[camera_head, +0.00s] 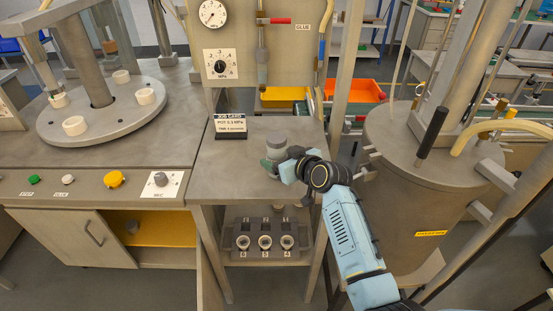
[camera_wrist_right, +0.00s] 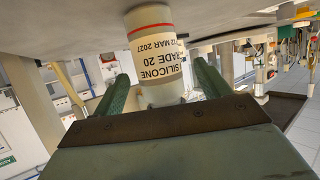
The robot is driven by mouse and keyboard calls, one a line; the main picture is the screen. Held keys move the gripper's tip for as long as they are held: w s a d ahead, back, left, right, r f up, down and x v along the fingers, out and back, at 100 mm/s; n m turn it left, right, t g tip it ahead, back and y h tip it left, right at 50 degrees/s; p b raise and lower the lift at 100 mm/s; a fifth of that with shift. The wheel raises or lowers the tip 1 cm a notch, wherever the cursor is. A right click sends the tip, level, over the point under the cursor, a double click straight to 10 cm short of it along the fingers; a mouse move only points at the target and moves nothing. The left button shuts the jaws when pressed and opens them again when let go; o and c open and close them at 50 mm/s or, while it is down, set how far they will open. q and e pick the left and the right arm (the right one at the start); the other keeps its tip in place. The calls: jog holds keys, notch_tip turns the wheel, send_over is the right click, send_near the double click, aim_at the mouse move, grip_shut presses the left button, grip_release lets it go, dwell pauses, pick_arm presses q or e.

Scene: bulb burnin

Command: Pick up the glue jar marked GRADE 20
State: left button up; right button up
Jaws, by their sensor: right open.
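The glue jar (camera_wrist_right: 155,52) shows in the right wrist view, which is upside down. It is pale with a red ring, and its label reads SILICONE, GRADE 20, 12 MAR 2027. In the head view the jar (camera_head: 277,139) stands on the grey bench top, its lower part partly hidden by my right gripper (camera_head: 273,165). In the wrist view my right gripper (camera_wrist_right: 162,82) is open, with one green finger on either side of the jar. I cannot tell whether either finger touches it. My left gripper is not in view.
A job card (camera_head: 230,124) stands left of the jar. A panel with a gauge (camera_head: 212,13) rises behind. A rack (camera_head: 265,255) with three round holders sits below the bench top. A large grey tank (camera_head: 422,190) stands at right. The bench front is clear.

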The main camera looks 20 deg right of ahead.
jog(key=shift+x, duration=1.4)
jog(key=shift+d, duration=0.1)
jog(key=c, duration=1.3)
